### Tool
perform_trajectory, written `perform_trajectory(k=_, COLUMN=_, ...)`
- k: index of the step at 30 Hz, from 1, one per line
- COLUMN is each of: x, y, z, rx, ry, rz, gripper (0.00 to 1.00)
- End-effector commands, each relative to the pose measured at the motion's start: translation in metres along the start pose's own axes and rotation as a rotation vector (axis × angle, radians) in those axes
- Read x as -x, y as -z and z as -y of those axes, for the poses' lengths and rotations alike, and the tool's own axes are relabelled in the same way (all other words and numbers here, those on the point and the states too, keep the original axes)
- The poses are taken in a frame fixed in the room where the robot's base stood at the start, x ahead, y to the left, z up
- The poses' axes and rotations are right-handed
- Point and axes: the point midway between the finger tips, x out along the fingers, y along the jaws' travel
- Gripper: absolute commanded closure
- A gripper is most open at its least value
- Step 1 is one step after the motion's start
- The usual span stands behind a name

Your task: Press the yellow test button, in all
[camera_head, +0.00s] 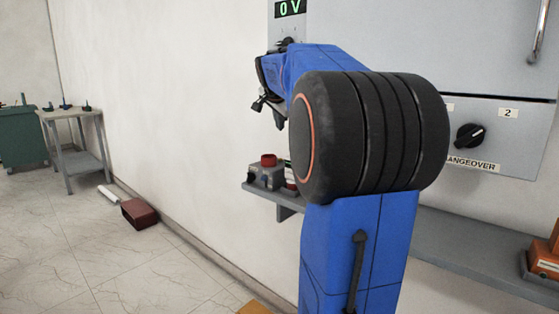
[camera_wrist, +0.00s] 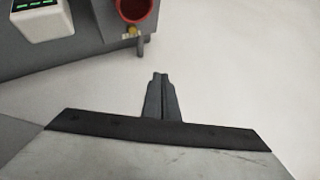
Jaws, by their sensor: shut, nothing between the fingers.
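A small yellow piece (camera_wrist: 132,33), which looks like the test button, shows at the top of the wrist view, just below a round red part (camera_wrist: 134,10). I cannot make out its exact shape. In the head view the red part (camera_head: 268,160) tops a grey box (camera_head: 267,176) on a wall shelf, and no yellow button can be made out there. My gripper (camera_wrist: 158,75) is shut and empty. In the wrist view its tips point towards the yellow piece but stay apart from it, over pale background.
A white box with green displays (camera_wrist: 40,20) stands left of the red part. The grey shelf (camera_head: 455,250) runs along the wall below a grey panel (camera_head: 500,90) with a black changeover knob (camera_head: 470,136). My blue arm hides part of the shelf and panel.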

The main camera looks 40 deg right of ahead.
Motion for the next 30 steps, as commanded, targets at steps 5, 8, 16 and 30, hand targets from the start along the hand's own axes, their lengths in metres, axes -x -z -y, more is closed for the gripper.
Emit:
perform_trajectory(k=5, x=-0.001, y=-0.001, z=-0.001, rx=0.001, ry=0.0, rz=0.001, gripper=1.0)
perform_trajectory(k=8, x=-0.003, y=-0.003, z=-0.003, rx=0.001, ry=-0.001, rz=0.001, gripper=1.0)
perform_trajectory(k=16, x=-0.022, y=-0.017, z=-0.017, rx=0.002, ry=-0.001, rz=0.001, gripper=1.0)
perform_trajectory(k=30, x=-0.056, y=-0.042, z=-0.042, rx=0.002, ry=0.0, rz=0.001, gripper=1.0)
